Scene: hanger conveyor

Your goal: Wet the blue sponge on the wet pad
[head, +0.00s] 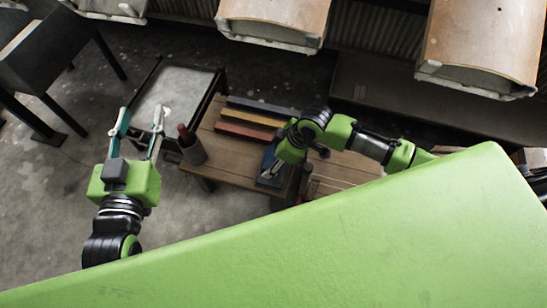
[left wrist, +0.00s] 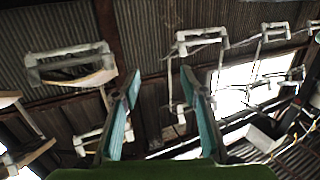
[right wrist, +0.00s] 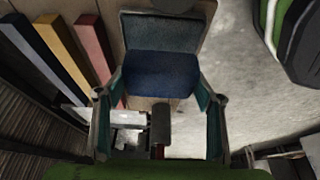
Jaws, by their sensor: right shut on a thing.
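The blue sponge (right wrist: 160,75) is between the fingers of my right gripper (right wrist: 160,100), which is shut on it in the right wrist view. A flat dark grey-blue surface (right wrist: 160,32), seemingly the wet pad, lies just beyond the sponge; I cannot tell whether they touch. In the head view my right gripper (head: 276,171) is low over the wooden table, and my arm partly hides the sponge and pad. My left gripper (head: 140,122) is open and empty, left of the table; its spread fingers also show in the left wrist view (left wrist: 160,95).
The wooden table (head: 228,155) holds blue (head: 260,107), yellow (head: 248,117) and red (head: 243,132) bars. A pale-topped stand (head: 175,95) is behind. Curved wooden panels (head: 275,18) hang at the back.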

